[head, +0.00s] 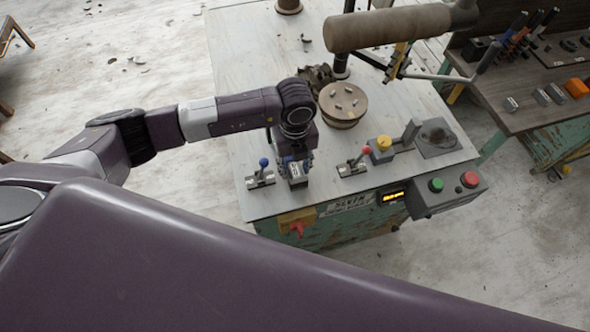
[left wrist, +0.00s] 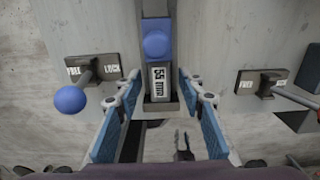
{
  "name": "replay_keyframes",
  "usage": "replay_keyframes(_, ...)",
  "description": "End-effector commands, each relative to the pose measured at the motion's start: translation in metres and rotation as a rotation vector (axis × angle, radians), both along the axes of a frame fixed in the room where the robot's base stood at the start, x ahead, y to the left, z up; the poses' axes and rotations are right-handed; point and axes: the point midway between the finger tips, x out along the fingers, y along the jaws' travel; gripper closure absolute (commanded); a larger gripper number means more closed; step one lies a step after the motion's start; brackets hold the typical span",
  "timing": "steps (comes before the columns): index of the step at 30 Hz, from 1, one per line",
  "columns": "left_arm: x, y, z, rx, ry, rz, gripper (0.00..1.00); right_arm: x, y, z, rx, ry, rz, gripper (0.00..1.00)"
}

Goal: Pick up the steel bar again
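My left gripper (left wrist: 159,78) is open. Its two blue-padded fingers stand on either side of the bar's near end, with a visible gap on each side. In the head view the left gripper (head: 296,160) points down and partly hides the bar. My right gripper is not in view.
A blue-knobbed lever (head: 263,163) stands left of the bar and a red-knobbed lever (head: 366,151) right of it. A round disc (head: 343,105) with small pieces and a big roller (head: 388,28) are farther back. Several labelled blocks (head: 541,97) lie on the right-hand bench.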

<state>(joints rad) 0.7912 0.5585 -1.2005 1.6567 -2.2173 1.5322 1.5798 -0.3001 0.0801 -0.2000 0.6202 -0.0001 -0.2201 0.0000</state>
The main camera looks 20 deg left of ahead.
Motion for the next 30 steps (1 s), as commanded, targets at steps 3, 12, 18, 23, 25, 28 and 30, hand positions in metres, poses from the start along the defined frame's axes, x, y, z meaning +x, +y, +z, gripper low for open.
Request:
replay_keyframes(3, 0.0, 0.0, 0.0, 0.0, 0.0, 0.0, 0.8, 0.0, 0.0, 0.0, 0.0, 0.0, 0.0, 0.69)
replay_keyframes(12, 0.0, 0.0, 0.001, 0.0, 0.0, 0.0, 1.0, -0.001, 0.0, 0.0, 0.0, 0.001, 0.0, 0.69)
replay_keyframes(18, 0.001, 0.0, 0.001, -0.001, -0.002, 0.0, 1.0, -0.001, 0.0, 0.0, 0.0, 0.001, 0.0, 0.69)
replay_keyframes(23, 0.001, 0.0, 0.004, -0.002, -0.003, 0.0, 1.0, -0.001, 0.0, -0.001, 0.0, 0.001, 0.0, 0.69)
replay_keyframes(25, 0.001, 0.0, 0.008, -0.001, -0.002, 0.001, 1.0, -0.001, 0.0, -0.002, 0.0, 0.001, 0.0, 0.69)
replay_keyframes(28, 0.002, 0.0, 0.018, -0.002, -0.005, -0.001, 1.0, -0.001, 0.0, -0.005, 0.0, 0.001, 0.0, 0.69)
replay_keyframes(30, 0.002, 0.0, 0.029, -0.002, -0.005, -0.001, 1.0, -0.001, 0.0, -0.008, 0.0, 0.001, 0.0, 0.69)
